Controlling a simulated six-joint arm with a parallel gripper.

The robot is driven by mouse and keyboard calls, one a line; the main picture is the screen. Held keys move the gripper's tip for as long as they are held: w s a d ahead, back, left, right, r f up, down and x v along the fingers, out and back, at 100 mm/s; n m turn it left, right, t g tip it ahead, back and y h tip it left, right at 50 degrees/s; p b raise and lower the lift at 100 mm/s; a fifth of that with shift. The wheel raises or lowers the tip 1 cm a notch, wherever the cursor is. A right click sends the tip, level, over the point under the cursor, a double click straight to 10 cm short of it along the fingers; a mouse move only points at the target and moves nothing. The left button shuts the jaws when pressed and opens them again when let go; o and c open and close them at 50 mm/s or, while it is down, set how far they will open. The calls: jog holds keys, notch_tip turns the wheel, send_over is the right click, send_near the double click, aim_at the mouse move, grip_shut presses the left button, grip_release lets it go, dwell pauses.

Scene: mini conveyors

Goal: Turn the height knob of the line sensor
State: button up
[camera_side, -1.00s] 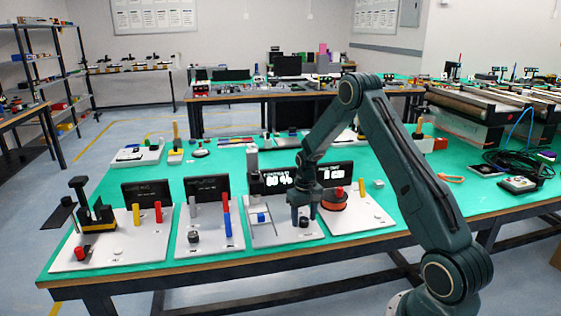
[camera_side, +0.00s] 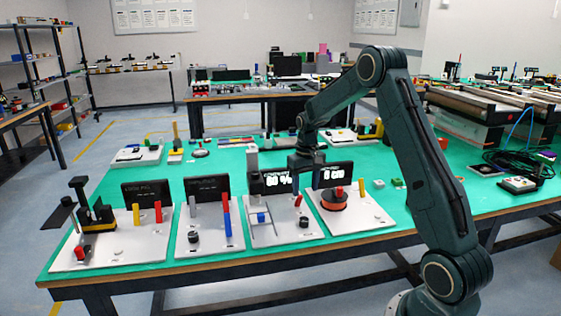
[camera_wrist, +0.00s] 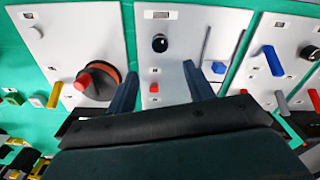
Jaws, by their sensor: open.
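A black knob (camera_side: 304,221) stands on a white panel (camera_side: 281,233) with a grey post; I take it for the height knob, but its label is too small to read. The knob also shows in the wrist view (camera_wrist: 159,43), near the top centre. My gripper (camera_side: 301,178) is raised above the rear of that panel. A small red part (camera_wrist: 154,87) shows below, in the gap between the fingers.
A turntable with a red knob (camera_side: 334,203) is on the right panel. A blue part (camera_side: 261,217) and grey post (camera_side: 252,163) stand on the knob's panel. Dark displays (camera_side: 332,175) stand behind. Another panel (camera_side: 208,245) with coloured sliders lies left.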

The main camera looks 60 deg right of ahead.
jog(key=shift+r, duration=1.15)
jog(key=s+a+r+n+t, duration=0.15)
jog(key=s+a+r, duration=0.25)
jog(key=a+r, duration=0.4)
jog(key=s+a+r+n+t, duration=0.15)
jog(key=s+a+r, duration=0.25)
jog(key=a+r, duration=0.4)
jog(key=s+a+n+t, duration=0.2)
jog(key=s+a+n, duration=0.1)
jog(key=s+a, duration=0.8)
jog(key=s, duration=0.4)
jog(key=shift+s+f+t, duration=0.2)
jog(key=shift+s+t, duration=0.1)
